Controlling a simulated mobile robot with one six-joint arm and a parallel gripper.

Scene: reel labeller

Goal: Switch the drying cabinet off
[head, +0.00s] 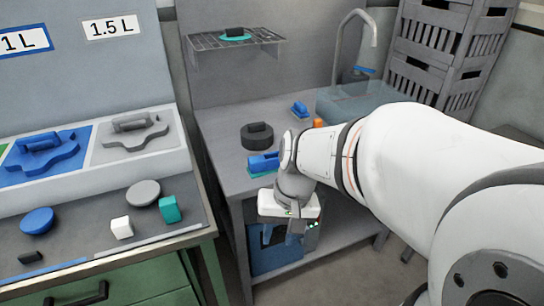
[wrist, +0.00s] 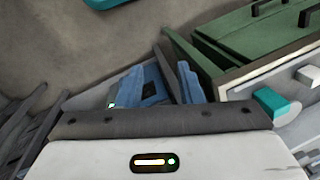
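A dark blue front (head: 275,260), possibly the drying cabinet, shows under the grey bench, partly hidden behind my gripper. I cannot make out a switch on it. My gripper (head: 279,239) points down in front of it, with its two fingers apart and nothing seen between them. The blue fingers (wrist: 170,88) also show in the wrist view above the grey edge of the gripper body. I cannot tell whether they touch the blue front.
The grey bench (head: 225,150) carries a dark round weight (head: 257,135), blue pieces and a clear basin (head: 350,100). A wire shelf (head: 225,40) hangs above. A green drawer bench (head: 135,270) stands at left; stacked grey crates (head: 440,60) stand at back right.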

